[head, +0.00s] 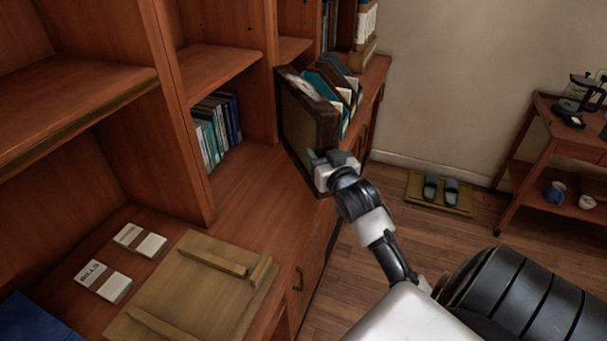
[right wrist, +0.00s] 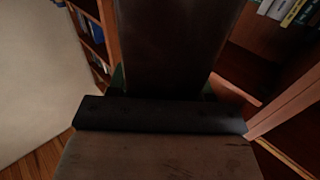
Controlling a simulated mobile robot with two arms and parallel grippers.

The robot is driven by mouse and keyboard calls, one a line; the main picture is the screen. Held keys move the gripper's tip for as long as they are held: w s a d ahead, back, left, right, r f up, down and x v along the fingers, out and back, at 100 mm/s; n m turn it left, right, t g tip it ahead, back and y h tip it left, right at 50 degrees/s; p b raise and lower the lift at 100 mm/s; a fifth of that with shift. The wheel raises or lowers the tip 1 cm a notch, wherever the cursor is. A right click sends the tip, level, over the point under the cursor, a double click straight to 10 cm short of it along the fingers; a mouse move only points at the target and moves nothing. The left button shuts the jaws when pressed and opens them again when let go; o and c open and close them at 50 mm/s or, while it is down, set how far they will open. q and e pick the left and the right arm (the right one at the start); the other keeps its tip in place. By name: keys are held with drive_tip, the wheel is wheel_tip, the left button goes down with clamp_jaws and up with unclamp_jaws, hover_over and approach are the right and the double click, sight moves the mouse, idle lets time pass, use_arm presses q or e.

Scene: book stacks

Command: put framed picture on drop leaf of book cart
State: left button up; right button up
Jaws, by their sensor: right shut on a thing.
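The framed picture (head: 300,122) has a thick dark brown frame and stands upright, slightly tilted, at the near end of a row of folders and books on the wooden cabinet ledge. My right gripper (head: 322,163) is shut on its lower near edge. In the right wrist view the dark frame (right wrist: 175,45) lies between the fingers of the gripper (right wrist: 163,85). I cannot tell whether the frame touches the ledge. A two-tier reddish wooden cart (head: 530,160) is at the right edge; I cannot tell whether it has a drop leaf. My left gripper is not in view.
Teal and dark folders (head: 340,90) stand close behind the frame. A wooden board with cleats (head: 200,290) and small white boxes (head: 105,280) lie on the near ledge.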

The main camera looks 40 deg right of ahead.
wheel_tip(320, 180, down, 6)
drive_tip(key=w+a, duration=0.2)
drive_tip(key=shift+w+r, duration=0.15)
drive_tip(key=shift+w, duration=0.25)
drive_tip(key=o, duration=1.3)
drive_tip(key=shift+c, duration=0.2)
drive_tip(key=shift+s, duration=0.15)
